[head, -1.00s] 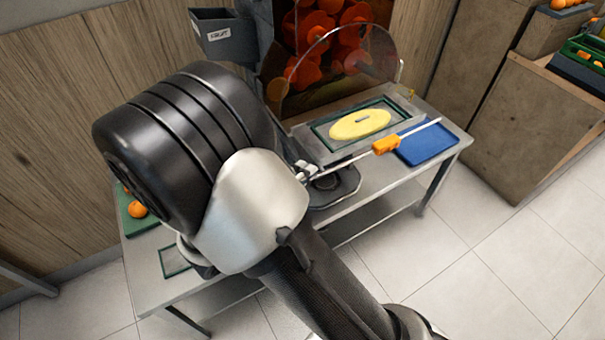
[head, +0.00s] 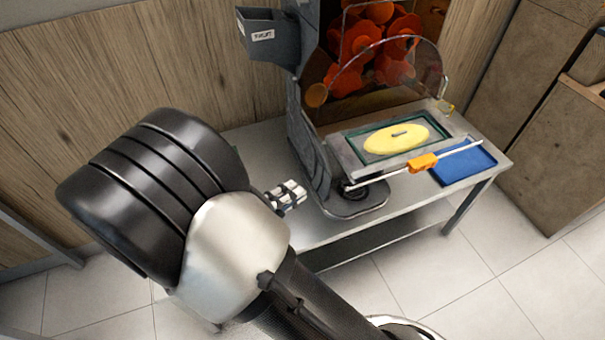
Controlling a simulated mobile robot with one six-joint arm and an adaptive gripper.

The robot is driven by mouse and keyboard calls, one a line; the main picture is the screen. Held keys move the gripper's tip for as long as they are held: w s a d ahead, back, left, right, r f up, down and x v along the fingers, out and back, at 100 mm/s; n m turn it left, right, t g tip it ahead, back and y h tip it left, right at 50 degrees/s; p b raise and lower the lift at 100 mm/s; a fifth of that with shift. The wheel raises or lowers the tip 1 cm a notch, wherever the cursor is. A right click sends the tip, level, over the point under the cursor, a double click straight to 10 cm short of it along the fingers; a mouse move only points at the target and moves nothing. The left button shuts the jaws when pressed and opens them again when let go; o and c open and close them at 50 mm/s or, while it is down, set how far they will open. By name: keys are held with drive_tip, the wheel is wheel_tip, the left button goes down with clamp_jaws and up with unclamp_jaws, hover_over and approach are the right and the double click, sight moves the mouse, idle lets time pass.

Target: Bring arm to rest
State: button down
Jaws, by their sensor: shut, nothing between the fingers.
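My arm fills the lower left of the head view. My gripper (head: 290,196) shows just right of the arm's black joint, over the metal table (head: 330,228). Its fingers are shut with nothing between them. It is apart from the juicer (head: 308,130), which stands to its right with its clear cover and orange parts. Part of the gripper is hidden behind the arm.
A yellow oval piece (head: 396,139) lies in a green-rimmed tray. An orange slider (head: 422,163) sits on a metal rod beside a blue tray (head: 464,165). A grey bin (head: 268,36) hangs at the juicer's left. The wooden wall is behind.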

drive_tip(key=s+d+r+m+g+y, duration=0.25)
drive_tip(key=s+d+g, duration=0.2)
drive_tip(key=d, duration=0.25)
drive_tip(key=s+d+r+m+g+y, duration=0.1)
drive_tip(key=s+d+r+m+g, duration=0.2)
drive_tip(key=d+g, duration=0.3)
drive_tip(key=s+r+m+t+y, duration=0.4)
drive_tip(key=s+y, duration=0.4)
drive_tip(key=y, duration=0.2)
drive_tip(key=shift+d+r+t, duration=0.35)
drive_tip(key=shift+r+t, duration=0.1)
drive_tip(key=shift+r, duration=0.2)
